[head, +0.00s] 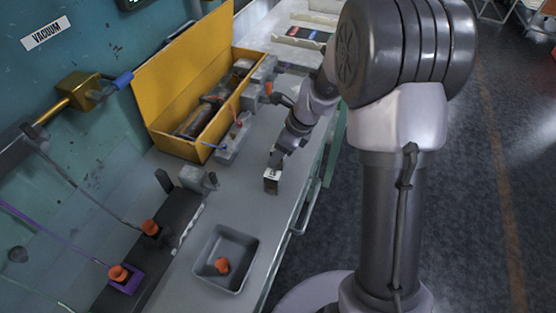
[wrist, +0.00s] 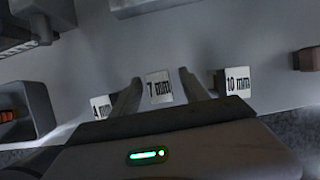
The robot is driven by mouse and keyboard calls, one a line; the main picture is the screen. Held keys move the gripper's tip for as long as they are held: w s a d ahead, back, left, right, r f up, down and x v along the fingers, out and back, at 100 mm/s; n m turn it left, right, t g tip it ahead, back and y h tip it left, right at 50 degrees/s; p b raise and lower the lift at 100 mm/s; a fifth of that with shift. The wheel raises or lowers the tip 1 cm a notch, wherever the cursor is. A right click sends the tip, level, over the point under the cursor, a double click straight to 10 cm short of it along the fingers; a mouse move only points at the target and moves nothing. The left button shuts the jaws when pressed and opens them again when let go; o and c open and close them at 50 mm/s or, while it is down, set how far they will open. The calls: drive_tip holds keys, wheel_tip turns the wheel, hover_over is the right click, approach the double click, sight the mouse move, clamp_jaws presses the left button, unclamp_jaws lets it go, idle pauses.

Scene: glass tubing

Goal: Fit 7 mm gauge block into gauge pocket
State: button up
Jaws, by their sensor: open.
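The 7 mm gauge block (wrist: 159,88) shows its white labelled face in the wrist view. It lies in the gap between the two fingers of my gripper (wrist: 160,76), which are apart, with a gap visible on both sides of the block. In the head view my gripper (head: 277,158) is low over the bench, and a small pale block (head: 272,181) with a dark label shows just below it. I cannot pick out the gauge pocket in either view.
The 4 mm block (wrist: 100,104) and 10 mm block (wrist: 236,82) flank the fingers closely. A grey tray (head: 204,250) holding an orange piece sits at the bench front. A yellow open box (head: 190,150) stands behind.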

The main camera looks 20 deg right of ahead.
drive_tip(key=shift+r, duration=0.1)
clamp_jaws()
drive_tip(key=shift+r, duration=0.1)
